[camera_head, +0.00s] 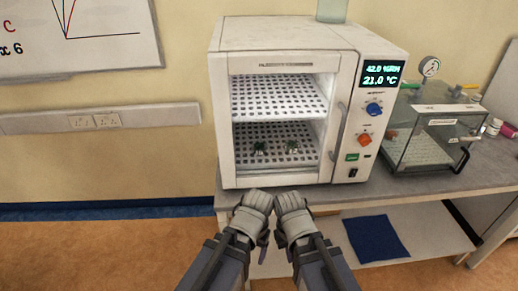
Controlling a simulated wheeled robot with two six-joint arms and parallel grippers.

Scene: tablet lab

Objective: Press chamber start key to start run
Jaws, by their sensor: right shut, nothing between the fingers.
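The white chamber (222,110) stands on the bench, its door closed with a window showing two perforated shelves. Its right-hand panel holds a lit display (381,74) reading about 42.0 %RH and 21.0 °C, a blue knob (374,108), an orange-red knob (364,139) and a green key (352,157), which looks like the start key. A black switch (353,173) sits below it. My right gripper (291,203) is shut and empty, in front of the bench edge, below and left of the green key and apart from it. My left gripper (257,203) is beside it; its fingers are unclear.
The door handle (339,132) sticks out left of the panel. A clear box with a gauge (420,150) stands right of the chamber. Small dark items (292,147) lie on the lower shelf. A blue cloth (375,238) lies on the shelf below the bench (400,187).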

